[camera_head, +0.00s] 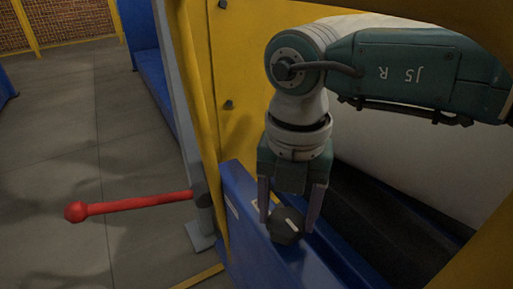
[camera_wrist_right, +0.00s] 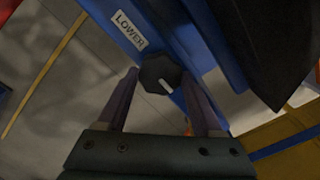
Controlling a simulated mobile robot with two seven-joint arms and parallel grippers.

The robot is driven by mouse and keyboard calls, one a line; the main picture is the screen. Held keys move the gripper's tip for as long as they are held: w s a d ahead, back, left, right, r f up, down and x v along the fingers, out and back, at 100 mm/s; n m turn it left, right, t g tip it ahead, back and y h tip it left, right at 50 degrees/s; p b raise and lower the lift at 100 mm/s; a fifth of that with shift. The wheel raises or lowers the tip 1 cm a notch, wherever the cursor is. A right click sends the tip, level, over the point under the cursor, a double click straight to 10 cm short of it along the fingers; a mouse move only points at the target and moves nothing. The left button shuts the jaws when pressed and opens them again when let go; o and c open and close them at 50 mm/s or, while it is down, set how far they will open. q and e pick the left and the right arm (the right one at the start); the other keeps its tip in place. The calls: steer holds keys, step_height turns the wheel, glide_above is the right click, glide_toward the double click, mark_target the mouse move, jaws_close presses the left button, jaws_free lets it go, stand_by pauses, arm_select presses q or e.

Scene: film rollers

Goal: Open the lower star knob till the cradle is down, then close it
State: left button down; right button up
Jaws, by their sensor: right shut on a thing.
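The lower star knob (camera_head: 286,225) is dark with a pale pointer mark, on the blue beam (camera_head: 240,203). In the right wrist view the knob (camera_wrist_right: 160,74) sits beside a white label (camera_wrist_right: 131,30) reading LOWER. My right gripper (camera_head: 288,212) has its two fingers on either side of the knob and is shut on it. In the head view the pale mark points to the upper right; in the wrist view it points to the lower right. The cradle cannot be made out for certain. My left gripper is not in view.
A red lever with a ball end (camera_head: 76,211) sticks out to the left of the yellow frame (camera_head: 225,60). A large white roll (camera_head: 400,150) lies behind my right arm, above a dark trough (camera_head: 375,220). Open grey floor (camera_head: 60,130) lies at the left.

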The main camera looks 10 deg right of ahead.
stand_by(0.5)
steer(key=o, duration=1.4)
steer(key=shift+c, duration=0.2)
step_height(320, 180, up, 10)
steer(key=p, duration=0.4)
